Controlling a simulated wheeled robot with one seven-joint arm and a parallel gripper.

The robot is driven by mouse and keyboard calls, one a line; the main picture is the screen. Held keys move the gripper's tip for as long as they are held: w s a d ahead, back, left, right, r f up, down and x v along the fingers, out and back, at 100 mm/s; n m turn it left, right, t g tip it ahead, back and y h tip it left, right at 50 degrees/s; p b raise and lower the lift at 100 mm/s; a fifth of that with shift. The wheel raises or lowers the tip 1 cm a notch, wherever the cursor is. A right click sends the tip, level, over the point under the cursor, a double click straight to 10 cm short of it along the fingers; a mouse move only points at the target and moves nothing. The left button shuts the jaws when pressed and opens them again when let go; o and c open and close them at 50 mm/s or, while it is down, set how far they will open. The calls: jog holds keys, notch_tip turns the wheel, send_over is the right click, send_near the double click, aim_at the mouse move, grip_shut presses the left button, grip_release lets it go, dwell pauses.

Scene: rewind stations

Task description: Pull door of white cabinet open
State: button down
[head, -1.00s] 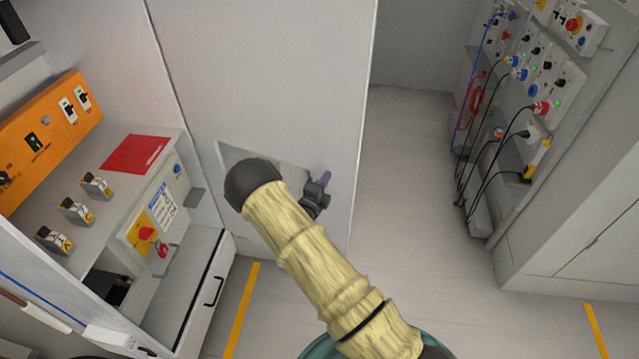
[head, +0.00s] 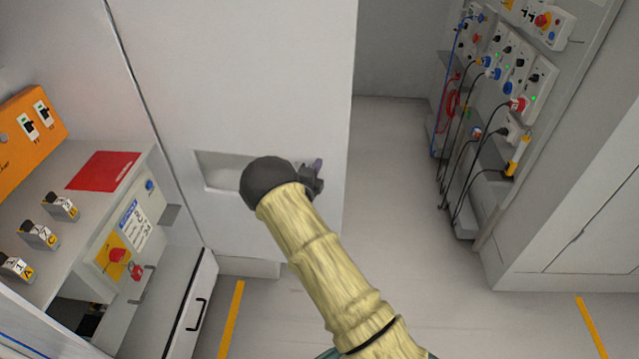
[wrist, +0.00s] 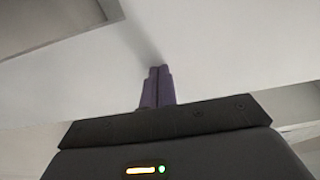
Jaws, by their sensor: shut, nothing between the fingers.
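The white cabinet (head: 235,70) stands upright in the middle of the head view as a large plain panel. A rectangular recess (head: 215,172) is set in this face, and my arm hides its right part. My gripper (head: 318,164) is to the right of the recess, near the panel's right edge. In the wrist view the two purple fingers of my gripper (wrist: 160,69) are shut together, with nothing between them. They point at the white surface (wrist: 215,45), and the recess (wrist: 50,20) shows at the upper left. I cannot tell whether the fingertips touch the surface.
At left stands a workstation with an orange panel (head: 28,140), a red mat (head: 103,171) and a drawer (head: 195,310). At right is a panel with cables (head: 490,110) beside a grey cabinet (head: 575,220). The floor (head: 400,220) between is clear.

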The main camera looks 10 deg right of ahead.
aim_at(321, 157)
jog(key=b+x, duration=0.3)
jog(key=x, duration=0.2)
jog(key=shift+a, duration=0.15)
jog(key=shift+w+r, duration=0.15)
jog(key=shift+w, duration=0.15)
jog(key=shift+s, duration=0.35)
jog(key=s+a+b, duration=0.2)
jog(key=s+b, duration=0.2)
jog(key=s, duration=0.9)
jog(key=shift+a, duration=0.25)
jog(key=shift+w, duration=0.1)
